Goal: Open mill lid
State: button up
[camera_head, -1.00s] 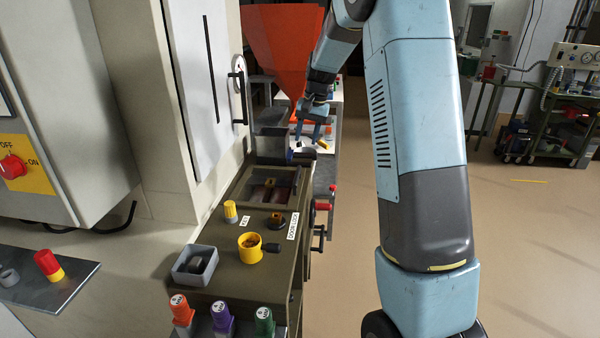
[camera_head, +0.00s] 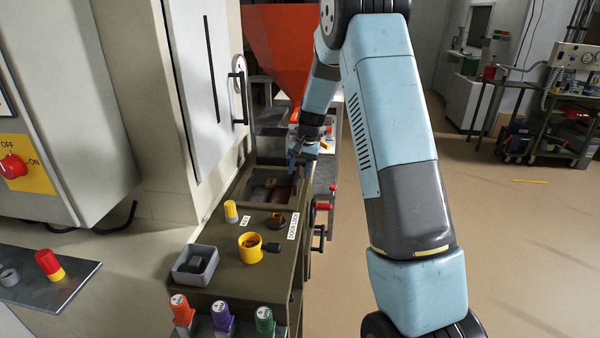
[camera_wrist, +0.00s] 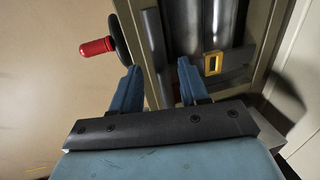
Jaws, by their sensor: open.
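The mill (camera_head: 225,275) is a long olive box with a recessed roller bay (camera_head: 252,190) in its top, towards the far end. Shiny rollers (camera_wrist: 182,28) show in the bay in the wrist view. A yellow-framed catch or handle (camera_wrist: 213,63) sits over them; it is small in the head view (camera_head: 270,182). I cannot tell clearly where the lid's edges are or whether it is shut. My gripper (camera_head: 296,161) is open at the bay's far right corner. In the wrist view its blue fingers (camera_wrist: 158,72) stand apart, with a dark edge bar (camera_wrist: 152,42) between or beyond them; contact is unclear.
A red-handled crank (camera_wrist: 97,47) sticks out of the mill's side near my left finger in the wrist view. A yellow knob (camera_head: 231,211), a yellow cup (camera_head: 250,248) and a grey tray (camera_head: 195,264) are on the near top. An orange hopper (camera_head: 285,45) stands behind.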

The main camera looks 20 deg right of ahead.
jog(key=shift+a+f, duration=0.1)
jog(key=shift+f, duration=0.45)
jog(key=shift+c, duration=0.2)
grip_shut()
